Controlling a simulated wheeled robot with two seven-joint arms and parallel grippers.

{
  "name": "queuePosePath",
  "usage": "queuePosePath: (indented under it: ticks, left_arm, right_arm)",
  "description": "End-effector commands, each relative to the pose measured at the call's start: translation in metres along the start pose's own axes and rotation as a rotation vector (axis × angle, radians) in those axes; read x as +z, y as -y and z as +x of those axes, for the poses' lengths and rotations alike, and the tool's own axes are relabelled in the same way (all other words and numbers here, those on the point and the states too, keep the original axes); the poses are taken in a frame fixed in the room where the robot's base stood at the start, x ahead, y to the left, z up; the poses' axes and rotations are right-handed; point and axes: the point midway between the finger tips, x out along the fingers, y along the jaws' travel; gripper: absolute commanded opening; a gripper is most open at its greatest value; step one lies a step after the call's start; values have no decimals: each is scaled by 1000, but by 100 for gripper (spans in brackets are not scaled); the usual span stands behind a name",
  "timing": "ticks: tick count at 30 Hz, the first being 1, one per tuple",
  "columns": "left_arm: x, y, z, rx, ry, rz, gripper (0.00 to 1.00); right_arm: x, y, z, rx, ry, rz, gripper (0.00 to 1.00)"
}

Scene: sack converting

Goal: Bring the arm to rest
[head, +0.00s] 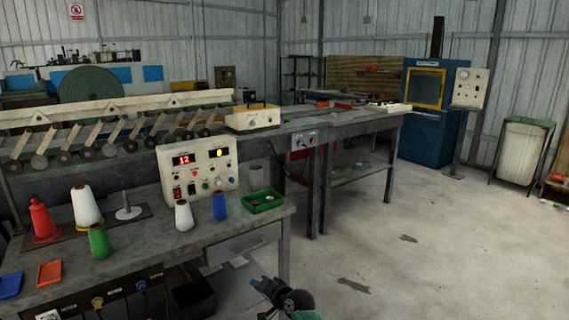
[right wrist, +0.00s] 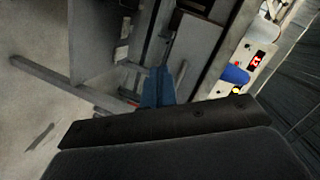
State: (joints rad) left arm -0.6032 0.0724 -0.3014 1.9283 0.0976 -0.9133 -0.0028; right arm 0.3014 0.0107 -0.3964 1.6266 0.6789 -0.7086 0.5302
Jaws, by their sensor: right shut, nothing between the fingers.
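My right gripper (head: 262,284) shows at the bottom of the head view, low in front of the workbench (head: 150,232) and apart from it. In the right wrist view its blue fingers (right wrist: 157,88) are together with nothing between them. Part of my right arm is cut off by the lower edge of the head view. My left gripper is out of view.
The bench carries a control box (head: 198,165) with red digits, several thread cones including a blue one (head: 219,206), a green tray (head: 263,202), and blue (head: 10,285) and orange (head: 49,273) trays. Open concrete floor (head: 430,250) lies to the right.

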Motion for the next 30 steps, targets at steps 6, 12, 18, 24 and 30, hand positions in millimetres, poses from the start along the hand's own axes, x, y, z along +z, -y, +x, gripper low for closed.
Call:
queuePosePath:
  ticks: [6, 12, 18, 24, 30]
  left_arm:
    - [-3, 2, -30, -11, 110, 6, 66]
    - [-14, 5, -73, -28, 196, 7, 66]
    - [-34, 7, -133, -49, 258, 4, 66]
    - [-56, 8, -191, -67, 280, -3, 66]
    - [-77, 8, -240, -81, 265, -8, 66]
  right_arm:
    - [-5, 23, -35, 111, 95, -309, 0]
    - [-9, 35, -90, 240, 171, -554, 0]
    - [8, 25, -170, 403, 265, -703, 0]
    - [38, 9, -252, 542, 347, -735, 0]
    - [72, -3, -325, 645, 396, -696, 0]
